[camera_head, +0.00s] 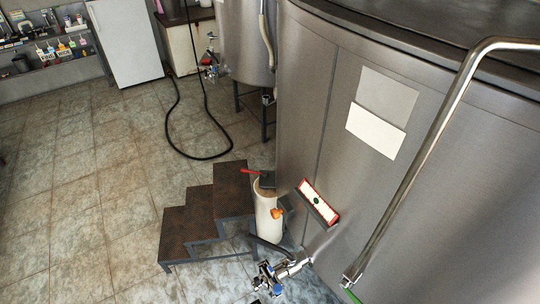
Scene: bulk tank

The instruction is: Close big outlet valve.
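A large steel tank (310,120) fills the right side of the head view. A metal outlet valve (280,272) sits at the end of a short pipe low on the tank, near the bottom of the picture. Small blue parts (276,289) show on the valve. The valve is small here, and I cannot tell whether it is open or shut. Neither of my grippers is in view.
Dark metal steps (200,215) and a pale cylinder (267,215) stand left of the valve. A bent steel pipe (420,160) runs down the tank's front. A smaller tank (245,45) and a black hose (175,120) are behind. The tiled floor at left is clear.

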